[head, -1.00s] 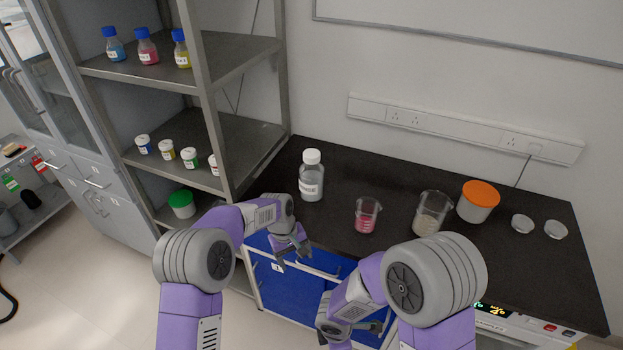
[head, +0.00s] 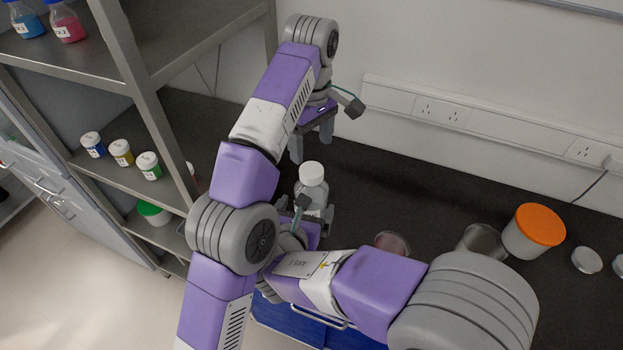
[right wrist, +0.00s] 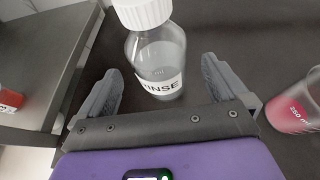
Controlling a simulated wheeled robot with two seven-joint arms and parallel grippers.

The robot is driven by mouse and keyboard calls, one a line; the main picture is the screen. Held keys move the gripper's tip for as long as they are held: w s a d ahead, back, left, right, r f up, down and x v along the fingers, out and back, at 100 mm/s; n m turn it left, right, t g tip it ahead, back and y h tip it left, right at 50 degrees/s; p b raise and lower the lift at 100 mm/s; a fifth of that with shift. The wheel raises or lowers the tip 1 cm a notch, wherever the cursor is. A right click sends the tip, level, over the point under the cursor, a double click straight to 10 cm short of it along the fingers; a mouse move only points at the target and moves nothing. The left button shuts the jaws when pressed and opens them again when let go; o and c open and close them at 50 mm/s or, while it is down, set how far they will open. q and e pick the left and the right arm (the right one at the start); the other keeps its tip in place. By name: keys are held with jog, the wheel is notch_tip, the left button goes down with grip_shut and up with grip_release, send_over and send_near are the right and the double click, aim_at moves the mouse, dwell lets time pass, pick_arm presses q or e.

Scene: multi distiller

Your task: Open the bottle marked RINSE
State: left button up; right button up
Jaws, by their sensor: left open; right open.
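The clear bottle marked RINSE (head: 316,194) stands upright on the dark bench with its white cap (head: 312,173) on. It also shows in the right wrist view (right wrist: 158,58), where its label reads RINSE. My right gripper (head: 306,210) is open at the bottle's lower body. In the right wrist view its fingers (right wrist: 162,68) lie on either side of the bottle, with gaps visible. My left gripper (head: 311,142) is open, pointing down, behind and above the cap, and holds nothing. My right arm hides part of the bottle's base.
A beaker of pink liquid (head: 393,244), another beaker (head: 482,243) and an orange-lidded tub (head: 536,231) stand to the right. A metal shelf (head: 165,110) with small jars is close on the left. The bench behind the beakers is clear.

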aim_at(311, 192)
pick_arm(q)
jog(key=shift+r, duration=0.3)
jog(key=shift+s+r, duration=0.15)
jog(key=shift+s, duration=0.2)
pick_arm(e)
jog(key=shift+w+r+x, duration=0.1)
jog(key=shift+r+x, duration=0.1)
jog(key=shift+x, duration=1.55)
jog(key=shift+w+r+x, duration=0.1)
jog(key=shift+r+x, duration=0.1)
jog(key=shift+x, duration=1.6)
jog(key=shift+a, duration=0.15)
jog(key=shift+c, duration=0.3)
